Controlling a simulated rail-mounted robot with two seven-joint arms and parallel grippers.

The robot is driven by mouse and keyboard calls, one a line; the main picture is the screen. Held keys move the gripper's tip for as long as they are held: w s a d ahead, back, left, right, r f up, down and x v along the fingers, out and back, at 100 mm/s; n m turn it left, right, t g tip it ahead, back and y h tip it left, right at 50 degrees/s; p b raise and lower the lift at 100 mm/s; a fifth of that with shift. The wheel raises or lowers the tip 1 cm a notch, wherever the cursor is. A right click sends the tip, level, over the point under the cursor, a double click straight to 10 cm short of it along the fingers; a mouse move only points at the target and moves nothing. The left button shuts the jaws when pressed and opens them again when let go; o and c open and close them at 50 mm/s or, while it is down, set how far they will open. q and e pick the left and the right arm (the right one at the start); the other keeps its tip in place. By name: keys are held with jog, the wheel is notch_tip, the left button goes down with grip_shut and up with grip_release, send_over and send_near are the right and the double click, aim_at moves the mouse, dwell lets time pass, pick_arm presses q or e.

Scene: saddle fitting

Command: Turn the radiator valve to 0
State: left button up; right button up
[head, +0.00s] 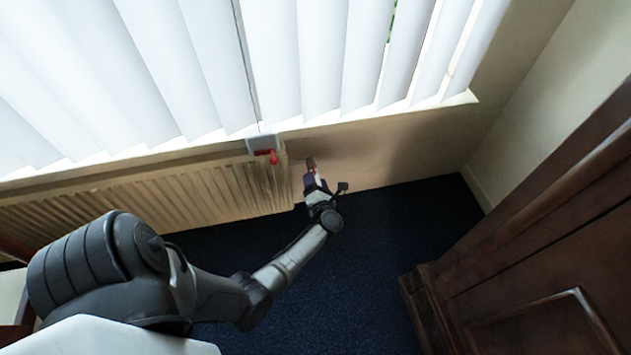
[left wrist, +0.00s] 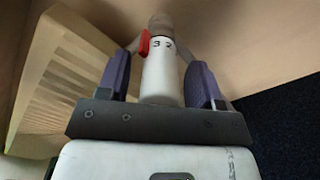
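The radiator valve (left wrist: 160,78) is a white cylindrical knob with dark numerals, "3" and "2" legible, and a red marker (left wrist: 144,43) at its upper left. It stands between the two purple finger pads of my left gripper (left wrist: 160,85) in the left wrist view. The fingers are apart, with a gap visible on each side of the knob. In the head view my left gripper (head: 314,182) is at the right end of the radiator (head: 165,195), where the valve is mostly hidden by the gripper. My right gripper is not in view.
A grey box with a red handle (head: 266,155) sits at the sill just above the radiator's right end. White blinds (head: 320,60) hang above. A dark wooden cabinet (head: 530,240) stands at the right. The blue carpet (head: 375,260) between is clear.

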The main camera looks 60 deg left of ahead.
pick_arm(q)
jog(key=shift+a, duration=0.1)
jog(key=c, duration=0.9)
jog(key=shift+r, duration=0.1)
